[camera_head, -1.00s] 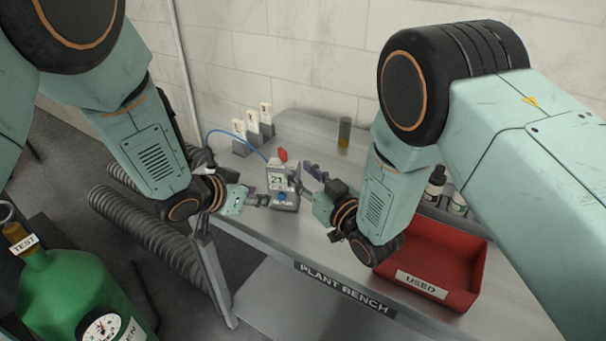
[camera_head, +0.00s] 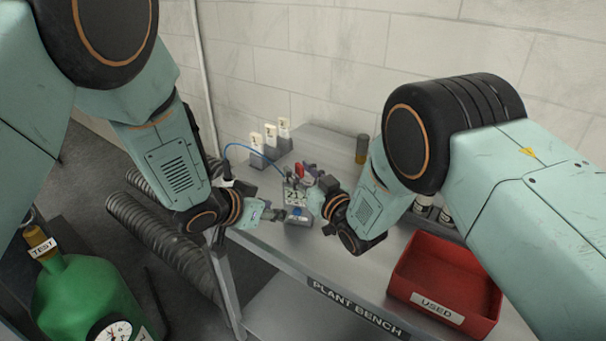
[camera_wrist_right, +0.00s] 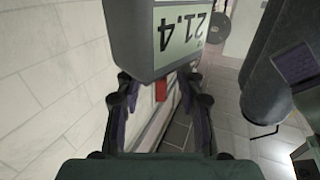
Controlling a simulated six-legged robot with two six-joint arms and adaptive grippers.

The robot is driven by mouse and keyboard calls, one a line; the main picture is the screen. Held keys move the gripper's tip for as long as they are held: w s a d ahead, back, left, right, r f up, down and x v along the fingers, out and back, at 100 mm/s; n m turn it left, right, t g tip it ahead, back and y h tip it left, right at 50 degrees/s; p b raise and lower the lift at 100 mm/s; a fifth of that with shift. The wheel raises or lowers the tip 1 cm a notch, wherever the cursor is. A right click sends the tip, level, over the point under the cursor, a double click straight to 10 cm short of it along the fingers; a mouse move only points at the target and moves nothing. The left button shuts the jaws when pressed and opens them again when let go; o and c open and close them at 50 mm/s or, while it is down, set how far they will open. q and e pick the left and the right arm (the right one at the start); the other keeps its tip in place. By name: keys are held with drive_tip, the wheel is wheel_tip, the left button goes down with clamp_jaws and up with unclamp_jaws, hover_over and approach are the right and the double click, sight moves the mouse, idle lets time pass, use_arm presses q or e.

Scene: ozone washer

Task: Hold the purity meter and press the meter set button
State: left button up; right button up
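The purity meter (camera_head: 298,214) stands on the bench, with a blue button on its front base and a red part on top. In the right wrist view, its display (camera_wrist_right: 182,28) reads 21.4 upside down, close to the camera. My left gripper (camera_head: 278,215) is at the meter's left side; whether its fingers grip the meter is too small to tell. My right gripper (camera_head: 308,180) is beside the meter's upper right and partly covers its front in the head view. In the wrist view, the right fingers (camera_wrist_right: 161,105) are apart, with a red part visible between them.
A red bin (camera_head: 437,303) marked USED stands at the bench's right. White-tagged blocks (camera_head: 270,145) and a small cylinder (camera_head: 361,148) stand at the back. A blue hose (camera_head: 240,146) runs to the meter. A green gas cylinder (camera_head: 80,290) is at lower left.

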drive_tip(key=shift+c, duration=0.4)
drive_tip(key=shift+s, duration=0.1)
clamp_jaws()
use_arm(q)
clamp_jaws()
idle(1.1)
drive_tip(key=s+d+f+m+h, duration=0.1)
drive_tip(key=s+f, duration=0.4)
drive_tip(key=f, duration=0.1)
drive_tip(key=shift+s+d+f+m+g+h, duration=0.25)
drive_tip(key=shift+f+m+g+h, duration=0.05)
drive_tip(key=shift+f+m+g, duration=0.1)
